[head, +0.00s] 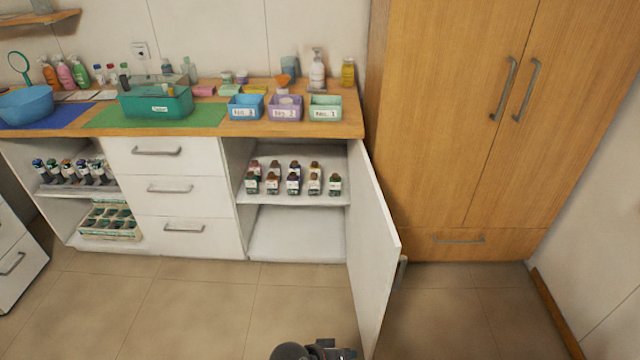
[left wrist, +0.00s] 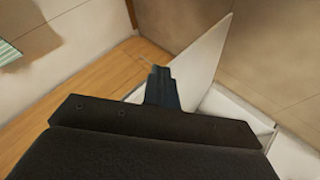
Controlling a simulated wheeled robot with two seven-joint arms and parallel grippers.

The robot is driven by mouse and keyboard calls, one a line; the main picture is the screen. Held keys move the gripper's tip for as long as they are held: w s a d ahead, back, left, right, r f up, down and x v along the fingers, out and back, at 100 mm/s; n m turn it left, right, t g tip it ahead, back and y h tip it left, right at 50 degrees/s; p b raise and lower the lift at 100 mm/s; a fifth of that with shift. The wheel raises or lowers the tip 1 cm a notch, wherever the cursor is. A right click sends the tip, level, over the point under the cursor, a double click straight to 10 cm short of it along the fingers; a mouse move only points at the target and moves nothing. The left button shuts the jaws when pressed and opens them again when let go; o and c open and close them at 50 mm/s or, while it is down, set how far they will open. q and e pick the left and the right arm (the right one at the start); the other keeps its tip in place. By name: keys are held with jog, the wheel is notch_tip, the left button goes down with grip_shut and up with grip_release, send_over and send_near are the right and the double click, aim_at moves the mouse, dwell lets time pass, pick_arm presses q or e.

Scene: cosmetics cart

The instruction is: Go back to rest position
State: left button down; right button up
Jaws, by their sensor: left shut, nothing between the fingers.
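My left gripper (head: 328,349) shows at the bottom edge of the head view, low in front of the cart and near the open white cabinet door (head: 372,255). Only part of it is in the picture. In the left wrist view its dark fingers (left wrist: 160,75) are together and hold nothing. A white panel (left wrist: 203,62) stands beyond them there. My right gripper is in neither view.
The open door juts into the floor space right of the shelf with small bottles (head: 293,181). A wooden wardrobe (head: 445,120) stands at right. Boxes and bottles stand on the wooden counter (head: 232,130). The tiled floor (head: 190,310) in front is clear.

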pick_arm(q)
jog(key=s+a+g+y, duration=0.1)
jog(key=s+a+y, duration=0.35)
jog(key=a, duration=0.55)
jog(key=s+a+g+y, duration=0.1)
jog(key=s+a+y, duration=0.2)
jog(key=s+a, duration=0.5)
jog(key=s+a+f+g, duration=0.1)
jog(key=s+a+f, duration=0.1)
jog(key=s+a, duration=0.1)
jog(key=shift+s+a, duration=0.3)
jog(key=shift+a, duration=0.5)
jog(key=shift+d+f, duration=0.1)
jog(key=shift+d, duration=0.05)
